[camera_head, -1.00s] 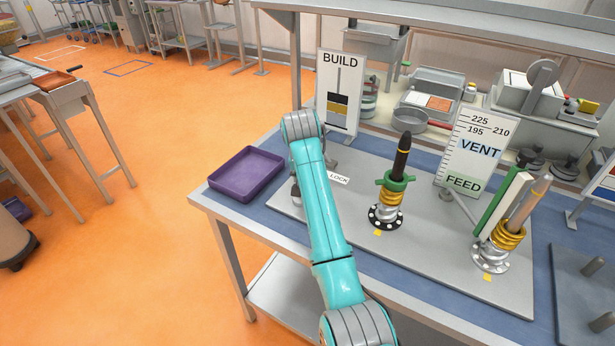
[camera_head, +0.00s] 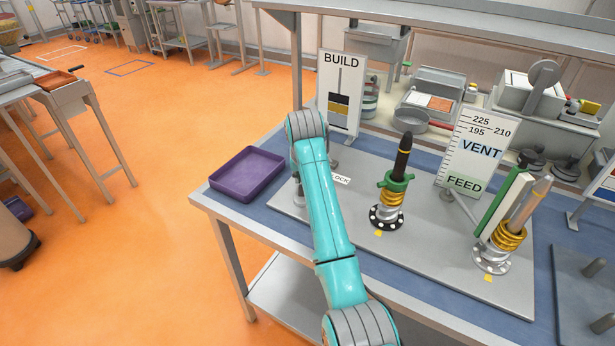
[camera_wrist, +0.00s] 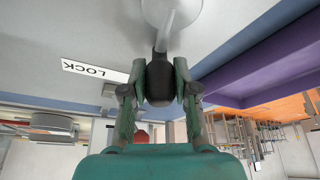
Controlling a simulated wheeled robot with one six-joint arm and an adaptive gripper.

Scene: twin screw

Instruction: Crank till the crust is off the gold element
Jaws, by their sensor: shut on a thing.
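In the wrist view my gripper (camera_wrist: 160,85) is shut on a dark rounded knob (camera_wrist: 159,75) at the end of a grey crank arm (camera_wrist: 176,30). In the head view my arm hides the gripper and most of the crank. Further right a second assembly has gold coils (camera_head: 508,238) and a tan rod (camera_head: 530,203). I cannot tell which is the gold element or how much crust it carries.
A BUILD gauge (camera_head: 342,75) with dark and gold bands stands behind the arm. A VENT and FEED board (camera_head: 477,145) stands between the assemblies. A LOCK label (camera_wrist: 94,72) lies near the crank. A purple tray (camera_head: 247,174) sits to the left.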

